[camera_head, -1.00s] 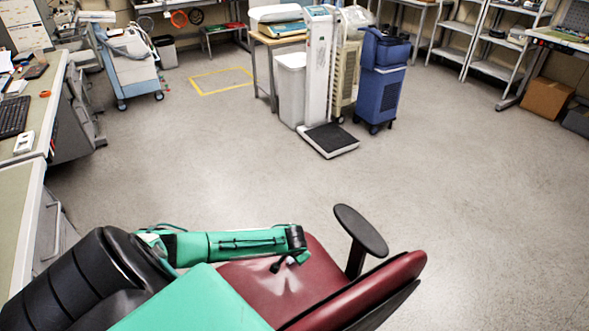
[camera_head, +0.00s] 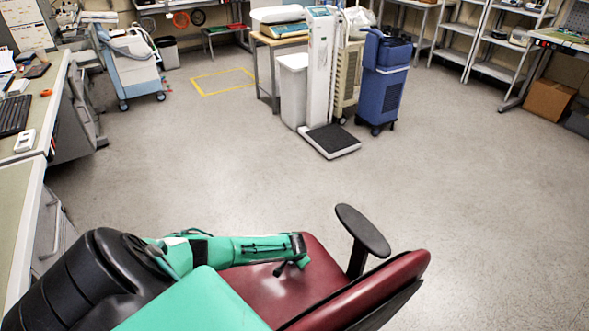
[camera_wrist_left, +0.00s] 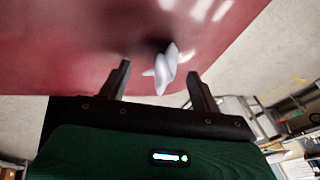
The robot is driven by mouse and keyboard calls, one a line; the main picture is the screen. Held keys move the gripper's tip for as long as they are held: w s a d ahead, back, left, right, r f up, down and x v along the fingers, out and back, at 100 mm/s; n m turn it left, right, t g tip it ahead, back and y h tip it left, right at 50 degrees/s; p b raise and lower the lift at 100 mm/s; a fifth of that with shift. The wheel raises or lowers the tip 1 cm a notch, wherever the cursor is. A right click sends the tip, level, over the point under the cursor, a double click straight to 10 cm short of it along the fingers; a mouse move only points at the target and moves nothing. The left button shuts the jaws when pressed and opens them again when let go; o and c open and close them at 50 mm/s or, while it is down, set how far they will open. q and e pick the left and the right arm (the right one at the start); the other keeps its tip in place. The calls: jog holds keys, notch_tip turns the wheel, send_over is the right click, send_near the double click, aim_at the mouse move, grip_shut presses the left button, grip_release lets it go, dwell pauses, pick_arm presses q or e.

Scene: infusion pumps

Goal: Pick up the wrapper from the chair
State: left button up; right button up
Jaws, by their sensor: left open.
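The wrapper (camera_wrist_left: 164,70) is a small, whitish, crumpled piece close to the red chair seat in the left wrist view. It shows between the two fingers of my left gripper (camera_wrist_left: 163,82), which are apart and do not touch it in that view. In the head view my left gripper (camera_head: 290,267) is low over the seat of the chair (camera_head: 260,290), and I cannot make out the wrapper there. The chair has a dark red seat and backrest. My right gripper is not in view.
A black armrest (camera_head: 362,230) rises at the seat's far right side, and the backrest (camera_head: 365,290) is at the right. A desk (camera_head: 18,220) stands along the left. The open floor (camera_head: 230,160) beyond the chair is clear up to a scale (camera_head: 330,140) and blue cart (camera_head: 382,85).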

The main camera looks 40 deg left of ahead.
pick_arm(q)
jog(key=shift+a, duration=0.1)
jog(key=shift+f, duration=0.1)
jog(key=shift+c, duration=0.3)
jog(key=c, duration=0.3)
jog(key=shift+w+a+f, duration=0.1)
jog(key=shift+f, duration=0.05)
jog(key=c, duration=0.7)
jog(key=shift+c, duration=0.3)
